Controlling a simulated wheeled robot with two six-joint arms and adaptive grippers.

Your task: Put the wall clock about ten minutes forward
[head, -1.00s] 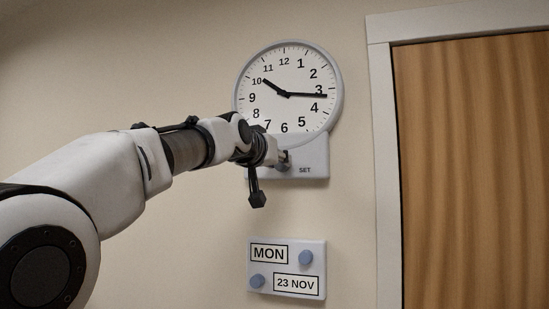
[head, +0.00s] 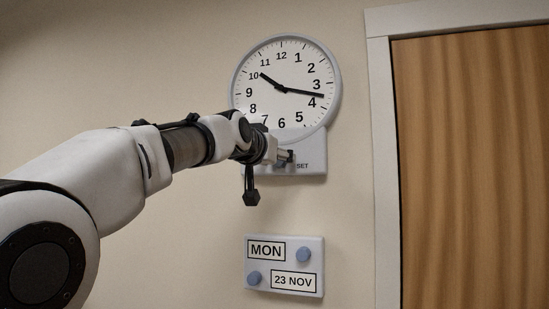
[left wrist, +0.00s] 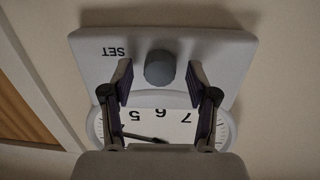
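The round white wall clock (head: 300,70) hangs on the wall in the head view. Its short hand points near 10 and its long hand between 3 and 4. Below the dial is a light grey base marked SET (head: 310,166). In the left wrist view, upside down, a grey round knob (left wrist: 160,69) sits on this base. My left gripper (head: 288,157) is at the base; its two fingers stand open either side of the knob, with a gap on both sides. The gripper hides the knob in the head view. My right gripper is not in view.
A calendar panel (head: 284,265) reading MON and 23 NOV, with two blue knobs, is on the wall below the clock. A wooden door (head: 470,170) with a white frame (head: 383,160) stands to the right. The wall between clock and door frame is bare.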

